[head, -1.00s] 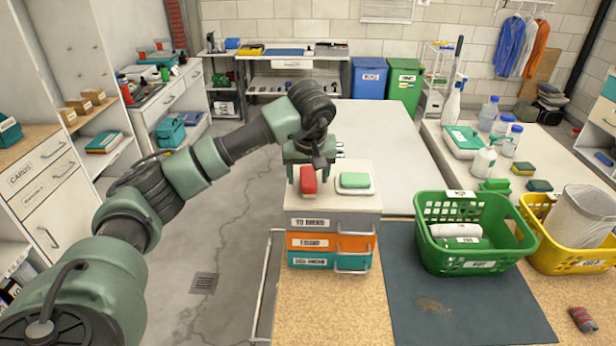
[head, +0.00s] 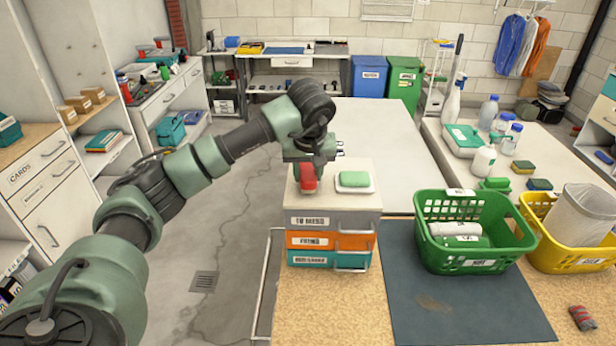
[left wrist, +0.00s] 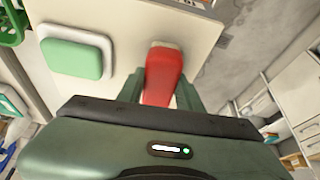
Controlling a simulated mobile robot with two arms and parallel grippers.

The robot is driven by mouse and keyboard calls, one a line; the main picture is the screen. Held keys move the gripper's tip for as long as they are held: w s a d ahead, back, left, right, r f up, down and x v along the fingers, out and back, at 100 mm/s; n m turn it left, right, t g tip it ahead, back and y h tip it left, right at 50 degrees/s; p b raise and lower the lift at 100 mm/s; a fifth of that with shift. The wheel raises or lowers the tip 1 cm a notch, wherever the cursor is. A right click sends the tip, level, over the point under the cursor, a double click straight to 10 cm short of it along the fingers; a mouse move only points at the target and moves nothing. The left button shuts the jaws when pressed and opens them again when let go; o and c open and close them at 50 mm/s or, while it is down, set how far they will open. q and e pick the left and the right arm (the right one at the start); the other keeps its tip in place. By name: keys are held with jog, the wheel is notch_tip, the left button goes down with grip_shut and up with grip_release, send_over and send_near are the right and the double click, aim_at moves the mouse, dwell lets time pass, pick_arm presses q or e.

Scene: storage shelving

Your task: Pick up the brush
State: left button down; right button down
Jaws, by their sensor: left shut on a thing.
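The red brush (head: 308,178) is at the left of the top of a small stack of drawers (head: 334,222). Its pale bristle end shows in the left wrist view, past the red body (left wrist: 163,78). My left gripper (head: 310,166) is over the brush from above. In the left wrist view my left gripper's fingers (left wrist: 160,92) are on both sides of the red body, shut on it. I cannot tell whether the brush still touches the drawer top. My right gripper is not in view.
A green soap-like block on a white dish (head: 355,181) sits close right of the brush. A green basket (head: 470,262) with rolls and a yellow basket (head: 580,262) stand to the right. A dark mat (head: 450,310) lies in front. The white table behind (head: 385,140) is clear.

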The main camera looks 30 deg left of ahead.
aim_at(308, 173)
pick_arm(q)
notch_tip(308, 173, up, 19)
jog(key=b, duration=0.1)
jog(key=shift+r, duration=0.15)
